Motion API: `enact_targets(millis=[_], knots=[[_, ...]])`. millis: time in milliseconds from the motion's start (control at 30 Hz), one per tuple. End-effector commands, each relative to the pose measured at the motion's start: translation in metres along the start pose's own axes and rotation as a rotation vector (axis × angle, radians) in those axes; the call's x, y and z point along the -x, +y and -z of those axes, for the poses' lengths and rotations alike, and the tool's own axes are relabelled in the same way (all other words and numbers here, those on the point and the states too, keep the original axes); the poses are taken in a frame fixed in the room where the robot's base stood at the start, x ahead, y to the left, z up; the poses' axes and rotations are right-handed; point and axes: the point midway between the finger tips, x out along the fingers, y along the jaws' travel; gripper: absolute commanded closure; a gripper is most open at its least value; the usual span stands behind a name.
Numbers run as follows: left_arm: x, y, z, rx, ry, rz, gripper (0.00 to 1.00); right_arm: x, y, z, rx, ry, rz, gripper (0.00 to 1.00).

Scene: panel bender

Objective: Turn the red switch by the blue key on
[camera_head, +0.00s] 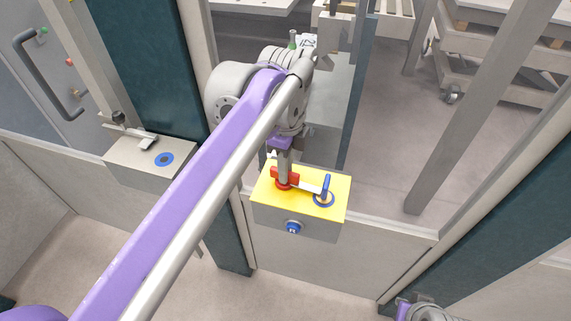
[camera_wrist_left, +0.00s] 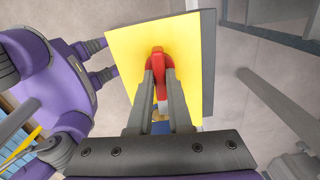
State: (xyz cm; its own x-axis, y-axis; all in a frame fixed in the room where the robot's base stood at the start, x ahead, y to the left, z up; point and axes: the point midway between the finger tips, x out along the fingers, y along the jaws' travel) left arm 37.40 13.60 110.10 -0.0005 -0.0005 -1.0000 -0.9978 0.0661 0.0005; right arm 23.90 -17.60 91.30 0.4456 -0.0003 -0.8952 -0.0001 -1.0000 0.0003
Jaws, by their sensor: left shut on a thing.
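The red switch (camera_head: 276,174) sits on the yellow top plate (camera_head: 308,181) of a grey box. The blue key (camera_head: 326,184) stands upright in a blue ring on the same plate, just right of the switch. My left gripper (camera_head: 285,182) points down from above and is shut on the red switch. In the left wrist view the two fingers (camera_wrist_left: 159,82) close around the red switch (camera_wrist_left: 158,56) over the yellow plate (camera_wrist_left: 122,48). There the blue key's part is mostly hidden behind the fingers. My right gripper (camera_head: 428,312) is only partly in view at the bottom edge.
A blue button (camera_head: 292,227) is on the box's front face. Fence posts and low panels (camera_head: 330,262) surround the yellow box. A pallet cart stands at the upper right.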

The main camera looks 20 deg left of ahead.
Motion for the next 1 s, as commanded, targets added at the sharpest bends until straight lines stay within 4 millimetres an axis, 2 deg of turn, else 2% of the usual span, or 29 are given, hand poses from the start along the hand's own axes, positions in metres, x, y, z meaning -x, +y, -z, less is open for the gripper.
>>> enact_targets(millis=[300,733,767,800,900,1000], knots=[[0.002,-0.0008,-0.0002,-0.076,0.0,0.003,1.0,0.0031,0.0,0.0027,0.0,0.002,0.0,1.0],[0.0019,-0.0007,-0.0003,-0.084,-0.001,0.003,1.0,0.0031,0.0,0.0028,0.0,0.002,0.0,1.0],[0.0019,-0.0008,-0.0003,-0.084,-0.001,0.003,0.77,0.0031,0.0,0.0028,0.0,0.002,0.0,1.0],[0.0018,-0.0007,-0.0003,-0.084,-0.001,0.003,0.7,0.0031,0.0,0.0028,0.0,0.002,0.0,1.0],[0.0014,-0.0005,-0.0002,-0.083,-0.001,0.002,0.53,0.003,0.0,0.0027,0.0,0.002,0.0,1.0],[0.001,-0.0003,-0.0002,-0.083,-0.001,0.002,0.53,0.0029,0.0,0.0026,0.0,0.002,0.0,1.0]])
